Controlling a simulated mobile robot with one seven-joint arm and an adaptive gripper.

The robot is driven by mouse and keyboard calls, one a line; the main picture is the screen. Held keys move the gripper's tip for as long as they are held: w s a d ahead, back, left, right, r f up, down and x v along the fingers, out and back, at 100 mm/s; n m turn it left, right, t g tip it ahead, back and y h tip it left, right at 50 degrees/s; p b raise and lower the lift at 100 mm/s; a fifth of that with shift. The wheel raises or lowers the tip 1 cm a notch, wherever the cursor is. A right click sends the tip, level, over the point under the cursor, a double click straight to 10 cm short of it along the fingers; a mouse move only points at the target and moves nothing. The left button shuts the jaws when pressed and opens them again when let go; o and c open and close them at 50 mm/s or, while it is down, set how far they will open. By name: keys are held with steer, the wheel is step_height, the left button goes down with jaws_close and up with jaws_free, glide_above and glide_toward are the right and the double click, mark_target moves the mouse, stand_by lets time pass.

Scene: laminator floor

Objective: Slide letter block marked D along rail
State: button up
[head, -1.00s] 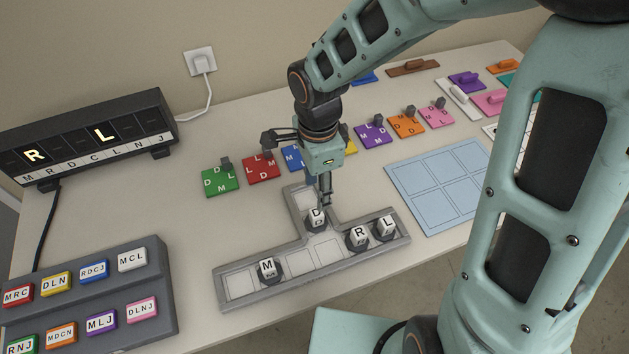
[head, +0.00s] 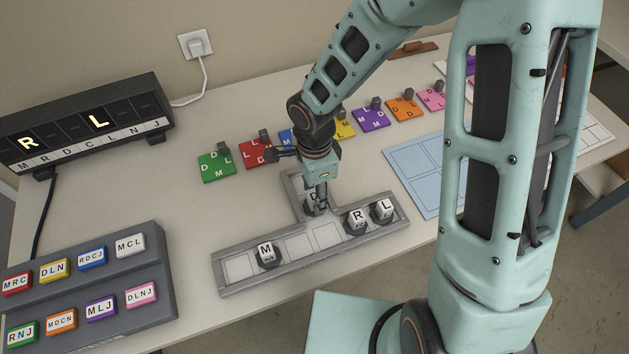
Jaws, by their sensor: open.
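The D block (head: 311,198) is a small white cube on a dark round base, standing in the short arm of the grey T-shaped rail (head: 240,287). My gripper (head: 320,203) is open and points down at the D block. Its fingers overlap the block and partly hide it and its letter; I cannot tell whether they touch it. The M block (head: 266,252) stands in the left part of the long rail. The R block (head: 357,219) and L block (head: 382,209) stand close together at its right end.
A dark display (head: 85,125) showing R and L stands at the left. A grey button panel (head: 95,285) is at the front left. Coloured lettered tiles, such as a green one (head: 217,168), line the back. A blue grid mat (head: 415,175) lies right of the rail, partly behind my arm.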

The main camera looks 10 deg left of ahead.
steer(key=shift+f, duration=1)
steer(key=shift+c, duration=0.4)
jaws_close()
